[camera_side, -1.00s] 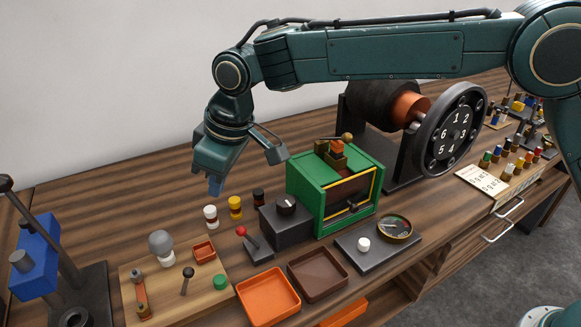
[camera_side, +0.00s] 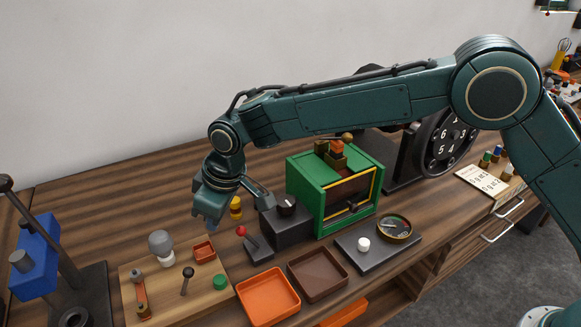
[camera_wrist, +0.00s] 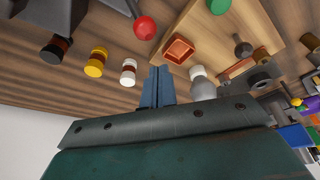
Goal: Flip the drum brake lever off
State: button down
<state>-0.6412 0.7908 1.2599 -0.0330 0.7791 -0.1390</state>
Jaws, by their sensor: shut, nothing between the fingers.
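A lever with a red ball knob (camera_side: 241,231) leans up from a dark base (camera_side: 260,249), left of a grey knob box. The red knob (camera_wrist: 145,27) also shows at the top of the wrist view. A second lever with a dark knob (camera_side: 188,272) stands on a wooden board. No label shows which is the drum brake lever. My gripper (camera_side: 211,226) is shut and empty, with its blue fingers (camera_wrist: 158,85) together. It hangs low over the table, left of the red knob and apart from it in the side view.
A yellow spool (camera_side: 236,207) stands behind the red-knob lever. The board (camera_side: 212,294) carries a grey bulb (camera_side: 161,243). A green box (camera_side: 305,188) and orange tray (camera_side: 268,317) stand nearby.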

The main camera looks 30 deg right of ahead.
aim_at(250, 238)
jog(key=shift+s+d, duration=1.15)
jog(key=shift+d, duration=0.05)
